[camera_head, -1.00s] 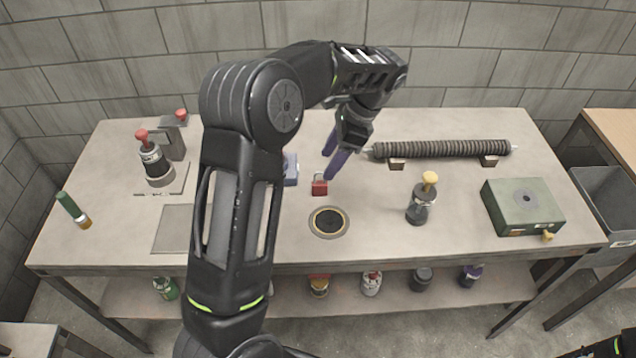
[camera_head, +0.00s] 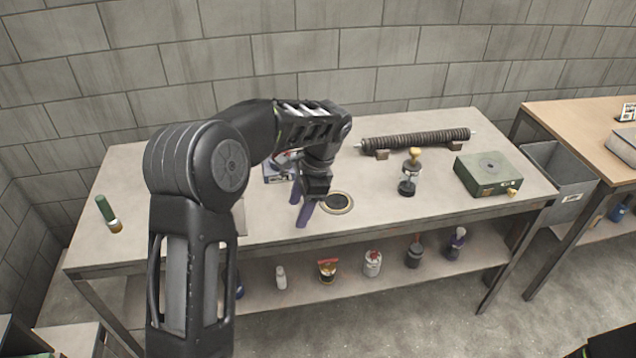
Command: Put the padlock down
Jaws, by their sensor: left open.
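My left gripper (camera_head: 303,215) hangs low over the front part of the workbench (camera_head: 430,208), just left of the round dark-centred ring (camera_head: 338,203) set in the top. Its two purple fingers point down, apart, with nothing visible between them. I cannot make out the padlock now; the gripper and wrist cover the area behind the ring where it may be. My right gripper is out of view.
A ribbed roller (camera_head: 415,140) lies on supports at the back. A yellow-topped bottle (camera_head: 409,175) and a green box (camera_head: 487,175) stand to the right. A blue box (camera_head: 276,173) is partly behind my arm. A green-handled tool (camera_head: 106,210) is far left.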

